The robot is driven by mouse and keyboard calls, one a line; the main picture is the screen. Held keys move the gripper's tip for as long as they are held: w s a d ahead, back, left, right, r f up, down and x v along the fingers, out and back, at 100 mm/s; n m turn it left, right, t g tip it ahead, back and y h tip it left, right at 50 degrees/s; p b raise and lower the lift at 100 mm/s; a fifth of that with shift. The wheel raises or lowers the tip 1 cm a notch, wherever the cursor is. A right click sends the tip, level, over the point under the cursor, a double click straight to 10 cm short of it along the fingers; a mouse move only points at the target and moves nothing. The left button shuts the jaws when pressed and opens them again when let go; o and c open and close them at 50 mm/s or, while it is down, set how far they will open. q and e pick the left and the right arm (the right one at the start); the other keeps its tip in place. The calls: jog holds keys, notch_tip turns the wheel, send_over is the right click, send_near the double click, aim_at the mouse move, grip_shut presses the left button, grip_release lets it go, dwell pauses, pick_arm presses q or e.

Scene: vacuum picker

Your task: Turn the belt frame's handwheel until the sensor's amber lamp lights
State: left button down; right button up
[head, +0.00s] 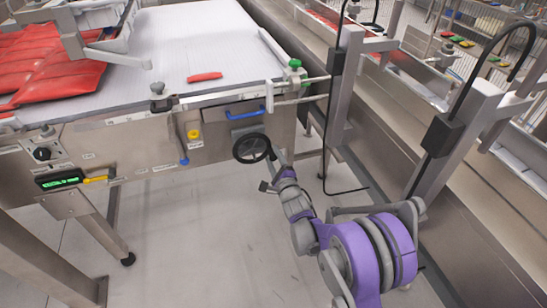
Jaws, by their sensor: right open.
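The black-rimmed handwheel (251,148) sits on the front of the belt frame (215,150), below a blue handle. My right gripper (275,160) is at the wheel's right edge, its arm reaching up from the lower right. Its jaws are open; they are small here, and I cannot tell whether they touch the rim or go around it. I cannot make out for certain which part is the sensor, nor a lit amber lamp. My left gripper is out of view.
Red packs (45,62) lie on the white belt (170,45), with a small red piece (205,76) nearer its front edge. A green-lit display (60,181) is at the left. Grey posts with black boxes (440,135) stand at the right. The floor below the wheel is clear.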

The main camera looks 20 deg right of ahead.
pick_arm(q)
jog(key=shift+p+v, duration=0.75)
jog(key=shift+p, duration=0.05)
pick_arm(e)
jog(key=s, duration=1)
jog(key=shift+s+d, duration=0.2)
jog(key=shift+s, duration=0.2)
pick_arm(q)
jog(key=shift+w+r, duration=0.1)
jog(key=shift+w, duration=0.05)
